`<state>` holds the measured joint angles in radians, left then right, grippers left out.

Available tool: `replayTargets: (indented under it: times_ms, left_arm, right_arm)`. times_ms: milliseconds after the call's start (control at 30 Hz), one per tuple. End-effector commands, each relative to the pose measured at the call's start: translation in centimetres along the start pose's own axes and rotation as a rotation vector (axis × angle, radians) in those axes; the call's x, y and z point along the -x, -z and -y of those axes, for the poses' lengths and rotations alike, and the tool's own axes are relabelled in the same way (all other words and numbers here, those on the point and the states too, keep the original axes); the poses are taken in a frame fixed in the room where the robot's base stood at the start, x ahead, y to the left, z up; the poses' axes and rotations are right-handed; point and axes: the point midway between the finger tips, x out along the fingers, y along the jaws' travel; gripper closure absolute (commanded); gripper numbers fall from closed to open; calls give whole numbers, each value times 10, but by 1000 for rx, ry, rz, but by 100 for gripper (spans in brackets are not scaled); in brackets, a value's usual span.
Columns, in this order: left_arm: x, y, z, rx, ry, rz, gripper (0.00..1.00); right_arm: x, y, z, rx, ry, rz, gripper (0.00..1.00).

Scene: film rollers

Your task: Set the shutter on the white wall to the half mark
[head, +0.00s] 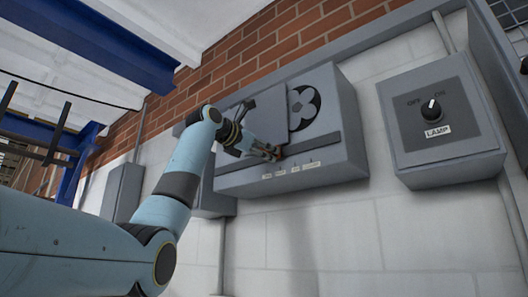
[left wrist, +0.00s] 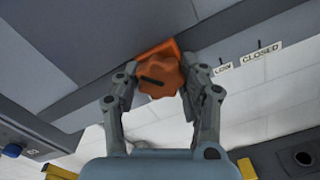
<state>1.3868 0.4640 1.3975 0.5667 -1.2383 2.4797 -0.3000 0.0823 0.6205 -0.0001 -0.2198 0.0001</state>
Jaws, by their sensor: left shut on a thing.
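The shutter (head: 272,112) is a grey plate on a grey box (head: 345,135) mounted on the white wall. It leaves a dark fan-shaped opening (head: 304,106) showing on its right. My left gripper (head: 270,152) is at the slot along the box's lower front. In the left wrist view its two fingers are closed around an orange lobed knob (left wrist: 160,76) on an orange base. Small labels (head: 281,174) with tick marks run below the slot. The wrist view shows LOW (left wrist: 223,69) and CLOSED (left wrist: 262,54) to the knob's right; labels further left are hidden by the gripper.
Other grey boxes (head: 122,192) are on the wall at left. The white wall (head: 320,235) below the shutter box is clear.

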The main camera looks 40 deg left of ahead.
Motion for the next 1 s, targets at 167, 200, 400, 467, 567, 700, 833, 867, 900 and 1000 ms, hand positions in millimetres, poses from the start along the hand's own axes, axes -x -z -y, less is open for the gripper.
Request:
replayTargets:
  times_ms: [167,200,400,467,567,700,833,867,900,1000]
  left_arm:
    - [0,-3,8,1,4,1,100]
    - [0,-3,8,1,5,0,100]
    - [-1,-4,8,1,6,1,52]
    - [0,-4,8,1,6,1,45]
    - [0,-4,7,1,4,1,34]
    - [0,-4,7,1,3,1,34]
    - [1,-4,6,0,2,1,34]
    - [2,-4,6,0,1,1,34]
    - [6,-4,6,0,1,1,34]
    - [20,-3,5,-2,-2,0,34]
  right_arm:
    - [-6,0,0,0,0,0,34]
    - [-6,0,0,0,0,0,34]
    - [-5,0,-1,1,-1,0,34]
    - [-5,0,0,0,-1,0,34]
    - [-5,0,1,0,1,0,34]
    - [-5,0,2,-1,2,0,34]
    - [-5,-1,3,-2,3,1,34]
    - [-5,-1,3,-2,3,1,34]
    - [-5,-1,3,-2,3,1,34]
    - [-5,-1,3,-1,3,1,34]
